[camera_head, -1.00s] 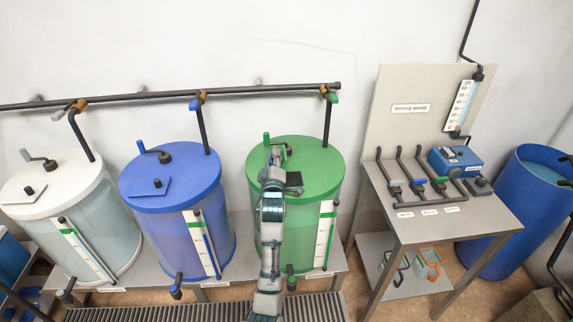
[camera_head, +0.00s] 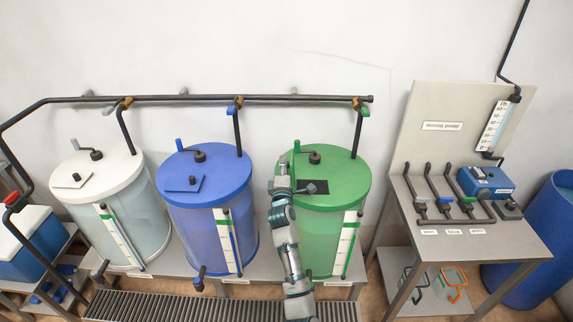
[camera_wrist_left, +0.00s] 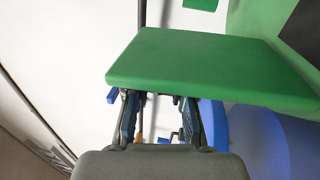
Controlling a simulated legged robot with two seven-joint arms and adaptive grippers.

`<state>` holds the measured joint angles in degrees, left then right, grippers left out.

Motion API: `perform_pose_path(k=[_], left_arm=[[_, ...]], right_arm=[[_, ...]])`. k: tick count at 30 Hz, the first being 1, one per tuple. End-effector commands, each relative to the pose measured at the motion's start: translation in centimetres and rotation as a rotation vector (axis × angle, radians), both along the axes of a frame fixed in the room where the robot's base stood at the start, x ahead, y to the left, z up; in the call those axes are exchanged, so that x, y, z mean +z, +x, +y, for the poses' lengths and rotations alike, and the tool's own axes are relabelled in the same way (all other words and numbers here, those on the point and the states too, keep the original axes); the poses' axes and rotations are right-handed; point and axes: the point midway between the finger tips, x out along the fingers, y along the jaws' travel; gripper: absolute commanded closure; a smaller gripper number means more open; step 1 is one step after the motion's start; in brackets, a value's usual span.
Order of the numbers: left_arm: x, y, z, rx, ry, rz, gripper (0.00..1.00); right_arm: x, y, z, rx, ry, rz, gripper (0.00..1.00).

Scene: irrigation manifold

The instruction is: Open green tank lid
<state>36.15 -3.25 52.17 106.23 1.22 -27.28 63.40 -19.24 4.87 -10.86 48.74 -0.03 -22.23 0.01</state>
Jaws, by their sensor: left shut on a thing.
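The green tank (camera_head: 325,225) stands right of the blue tank. Its round green top (camera_head: 345,185) has a dark square opening (camera_head: 312,187) showing beside my left gripper. My left gripper (camera_head: 282,178) is at the left part of this top. In the left wrist view my left gripper (camera_wrist_left: 160,115) is shut on the green tank lid (camera_wrist_left: 205,70), a flat green flap held clear of the dark opening (camera_wrist_left: 303,28). In the head view the flap is mostly hidden by the gripper. My right gripper is not in view.
The blue tank (camera_head: 208,215) and white tank (camera_head: 115,195) stand to the left. A dark pipe (camera_head: 200,99) runs behind, with a green-handled branch over the green tank. A green crank (camera_head: 297,147) stands on its top. The dosing table (camera_head: 480,235) is at right.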

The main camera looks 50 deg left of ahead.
Motion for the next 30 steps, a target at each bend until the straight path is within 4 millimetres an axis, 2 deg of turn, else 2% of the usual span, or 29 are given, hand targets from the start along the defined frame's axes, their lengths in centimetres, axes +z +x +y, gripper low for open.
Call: perform_pose_path(k=[13, 14, 16, 17, 26, 30], left_arm=[[-0.5, 0.0, 0.1, 0.000, -0.008, 0.003, 1.00], [-0.5, 0.0, 0.1, 0.000, -0.007, 0.004, 0.70], [-0.4, 0.0, 0.1, 0.000, -0.007, 0.002, 0.52], [-0.4, 0.0, 0.1, 0.000, -0.007, 0.002, 0.50], [-0.2, -0.2, -0.1, 0.000, -0.006, -0.002, 0.50], [-0.5, -1.1, -1.3, 0.000, -0.006, -0.002, 0.50]], right_arm=[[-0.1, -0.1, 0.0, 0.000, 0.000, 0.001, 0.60], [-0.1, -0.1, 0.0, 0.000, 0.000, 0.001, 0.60], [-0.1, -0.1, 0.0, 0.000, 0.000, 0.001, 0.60], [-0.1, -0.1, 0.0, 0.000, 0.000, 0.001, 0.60], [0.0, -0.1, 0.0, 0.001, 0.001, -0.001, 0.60], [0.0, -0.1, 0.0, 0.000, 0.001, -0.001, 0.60]])
